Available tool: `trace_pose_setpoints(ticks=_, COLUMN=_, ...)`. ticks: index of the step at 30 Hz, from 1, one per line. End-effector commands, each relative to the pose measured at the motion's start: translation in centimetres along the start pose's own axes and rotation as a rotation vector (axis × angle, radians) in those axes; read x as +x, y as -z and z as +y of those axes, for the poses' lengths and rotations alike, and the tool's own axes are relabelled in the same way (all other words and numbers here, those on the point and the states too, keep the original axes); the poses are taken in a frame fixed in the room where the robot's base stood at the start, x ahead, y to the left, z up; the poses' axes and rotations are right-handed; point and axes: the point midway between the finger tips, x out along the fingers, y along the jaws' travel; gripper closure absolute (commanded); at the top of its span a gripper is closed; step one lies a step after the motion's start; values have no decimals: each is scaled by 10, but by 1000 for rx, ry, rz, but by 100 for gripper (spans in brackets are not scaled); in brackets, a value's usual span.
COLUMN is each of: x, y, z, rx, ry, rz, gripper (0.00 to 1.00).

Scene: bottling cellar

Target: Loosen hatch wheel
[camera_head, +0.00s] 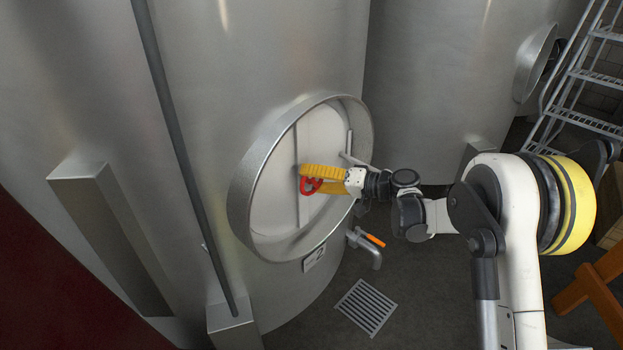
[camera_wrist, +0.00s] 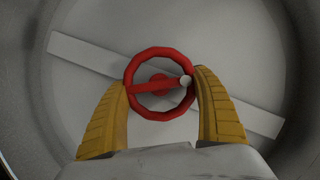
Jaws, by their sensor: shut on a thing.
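The red hatch wheel (camera_wrist: 161,52) sits at the middle of a round white hatch door, on a flat crossbar (camera_wrist: 90,54). In the head view the wheel (camera_head: 306,187) shows in part beside my gripper (camera_head: 312,179), whose fingers hide the rest. The hatch door (camera_head: 275,210) is set inside a deep metal collar (camera_head: 240,200) on the tank.
A pipe tap with an orange handle (camera_head: 374,240) sticks out below right of the hatch. A floor grate (camera_head: 365,307) lies below it. A vertical grey pipe (camera_head: 180,150) runs left of the hatch. A metal ladder (camera_head: 580,85) stands at upper right.

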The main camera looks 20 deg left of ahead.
Motion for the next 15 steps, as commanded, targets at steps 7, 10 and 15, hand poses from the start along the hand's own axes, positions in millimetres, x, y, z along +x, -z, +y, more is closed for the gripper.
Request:
trace_pose_setpoints(ticks=7, x=0, y=0, z=0, rx=-2, ry=-1, rz=1, gripper=57)
trace_pose_setpoints(ticks=10, x=0, y=0, z=0, rx=-2, ry=-1, rz=1, gripper=15)
trace_pose_setpoints(ticks=15, x=0, y=0, z=0, rx=-1, ry=0, rz=1, gripper=3)
